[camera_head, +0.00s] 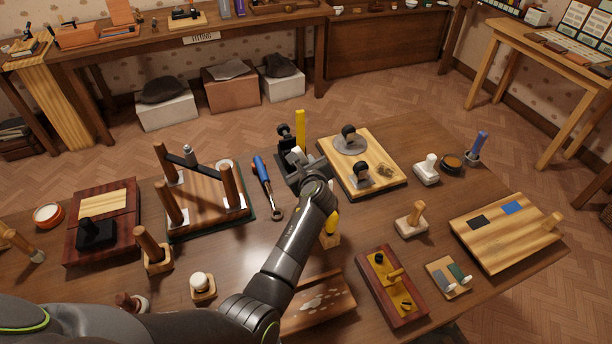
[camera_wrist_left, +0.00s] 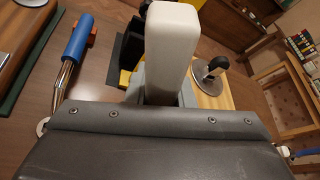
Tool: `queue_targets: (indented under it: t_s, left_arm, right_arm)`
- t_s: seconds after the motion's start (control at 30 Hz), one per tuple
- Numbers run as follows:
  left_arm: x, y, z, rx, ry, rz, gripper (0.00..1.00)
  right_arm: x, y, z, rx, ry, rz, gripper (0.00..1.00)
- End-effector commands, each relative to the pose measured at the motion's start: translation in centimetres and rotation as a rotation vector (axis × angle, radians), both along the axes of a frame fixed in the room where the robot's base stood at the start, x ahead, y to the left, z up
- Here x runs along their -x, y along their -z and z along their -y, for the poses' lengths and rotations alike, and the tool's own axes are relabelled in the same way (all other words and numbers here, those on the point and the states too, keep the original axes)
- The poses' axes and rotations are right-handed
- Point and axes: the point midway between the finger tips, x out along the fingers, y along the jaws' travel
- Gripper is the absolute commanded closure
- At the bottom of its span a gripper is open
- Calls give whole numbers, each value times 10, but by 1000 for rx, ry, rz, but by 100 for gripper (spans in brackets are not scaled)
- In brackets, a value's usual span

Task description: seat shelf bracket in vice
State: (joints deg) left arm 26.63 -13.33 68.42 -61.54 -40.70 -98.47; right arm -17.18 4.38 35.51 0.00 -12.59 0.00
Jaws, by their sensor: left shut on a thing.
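The vice (camera_head: 287,168) is a dark grey block with black parts, standing at the middle back of the table. My left arm reaches up from the lower left, and my left gripper (camera_head: 309,178) is at the vice's front right side. The gripper is shut on a pale, white piece (camera_wrist_left: 172,48), which I take for the shelf bracket. It stands up large in the left wrist view, with grey and black vice parts (camera_wrist_left: 130,52) close behind it. Its lower end is hidden, so I cannot tell whether it touches the vice. My right gripper is not in view.
A yellow upright (camera_head: 300,130) rises behind the vice. A blue-handled wrench (camera_head: 263,172) and a board with wooden posts (camera_head: 208,213) lie left. A light board with black knobs (camera_head: 385,174) stands right.

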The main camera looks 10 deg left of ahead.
Motion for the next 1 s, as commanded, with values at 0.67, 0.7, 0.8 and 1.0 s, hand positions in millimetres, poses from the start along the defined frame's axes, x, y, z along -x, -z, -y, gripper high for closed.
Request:
queue_targets:
  t_s: [0.67,0.7,0.8,1.0]
  left_arm:
    - [-1,44,0,0,0,1,100]
    - [0,46,0,0,0,1,100]
    - [0,47,0,-1,0,0,72]
    - [0,47,0,-1,0,-1,57]
  right_arm:
    - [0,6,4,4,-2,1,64]
    - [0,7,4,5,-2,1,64]
    - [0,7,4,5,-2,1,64]
    - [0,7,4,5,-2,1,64]
